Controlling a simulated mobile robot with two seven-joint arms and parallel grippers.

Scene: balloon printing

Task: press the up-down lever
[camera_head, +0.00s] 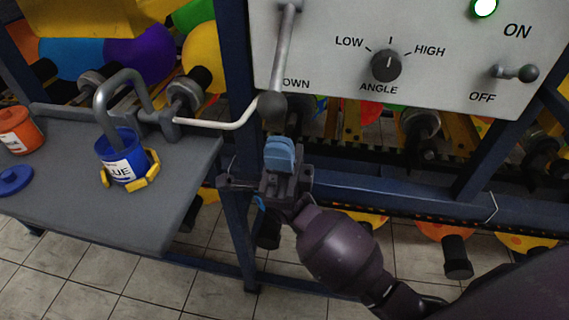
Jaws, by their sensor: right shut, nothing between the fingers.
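The up-down lever (284,52) hangs from the upper left of the light control panel. Its metal rod points down past the panel's lower edge and ends in a dark knob (271,106). Part of the word "DOWN" shows beside the rod. My right gripper (280,148) is just below the knob, with its blue fingertips shut and nothing held. I cannot tell whether the fingertips touch the knob. My left gripper is not in view.
The panel (440,30) also has an angle dial (386,65), an ON/OFF switch (515,73) and a lit green light (484,7). A grey table (100,225) at left holds a blue can (121,170), a blue lid (14,180) and an orange can (20,132).

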